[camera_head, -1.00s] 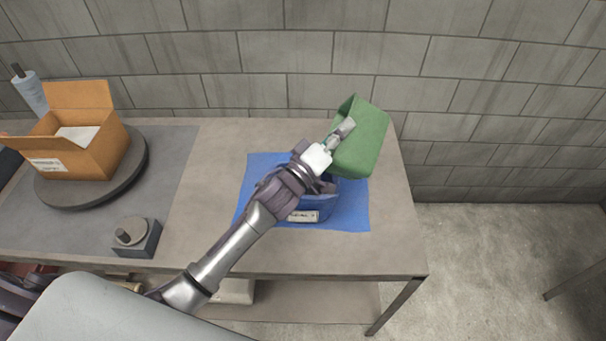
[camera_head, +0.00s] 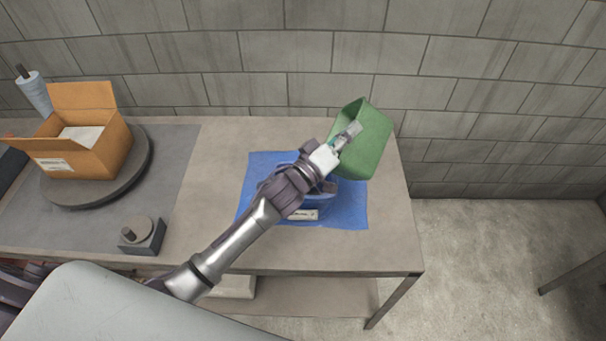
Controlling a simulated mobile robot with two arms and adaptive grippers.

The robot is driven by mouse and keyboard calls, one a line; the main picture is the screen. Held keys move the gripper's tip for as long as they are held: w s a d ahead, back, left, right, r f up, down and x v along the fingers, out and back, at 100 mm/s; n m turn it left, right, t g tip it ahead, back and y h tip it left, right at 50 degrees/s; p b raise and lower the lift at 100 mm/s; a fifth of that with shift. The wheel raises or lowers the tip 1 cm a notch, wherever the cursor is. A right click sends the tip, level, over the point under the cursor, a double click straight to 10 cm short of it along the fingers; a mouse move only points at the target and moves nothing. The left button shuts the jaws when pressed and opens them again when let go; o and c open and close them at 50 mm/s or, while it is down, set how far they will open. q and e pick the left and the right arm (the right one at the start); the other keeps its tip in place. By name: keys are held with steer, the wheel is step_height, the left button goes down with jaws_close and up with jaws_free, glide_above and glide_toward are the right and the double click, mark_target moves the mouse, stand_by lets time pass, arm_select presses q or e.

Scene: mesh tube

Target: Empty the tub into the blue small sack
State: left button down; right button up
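A green tub (camera_head: 370,147) is tilted in the air above the right part of the table, its open side facing up and left. My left gripper (camera_head: 347,135) is shut on the tub's near left rim. The blue small sack (camera_head: 322,203) stands on a flat blue mat (camera_head: 353,212) below, with a white label on its front. My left forearm and wrist cover much of the sack, so its opening and contents are mostly hidden. The tub's inside shows only in part, and I cannot tell what it holds. My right gripper is not in view.
An open cardboard box (camera_head: 95,148) sits on a dark round turntable (camera_head: 80,190) at the left. A small grey block with a round knob (camera_head: 142,235) stands near the front edge. A blue roll (camera_head: 33,92) is at the back left. The table (camera_head: 205,190) is clear between.

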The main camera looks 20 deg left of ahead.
arm_select(q)
steer(key=shift+s+a+f+n+t+b, duration=0.15)
steer(key=shift+a+n+t+b, duration=0.35)
steer(key=shift+b, duration=0.6)
steer(key=shift+a+f+n+t+b, duration=0.1)
steer(key=shift+a+n+t+b, duration=0.1)
steer(key=shift+a+n+b, duration=0.7)
steer(key=shift+d+m+b, duration=0.15)
steer(key=shift+m+b, duration=0.15)
steer(key=shift+a, duration=0.3)
stand_by(5.4)
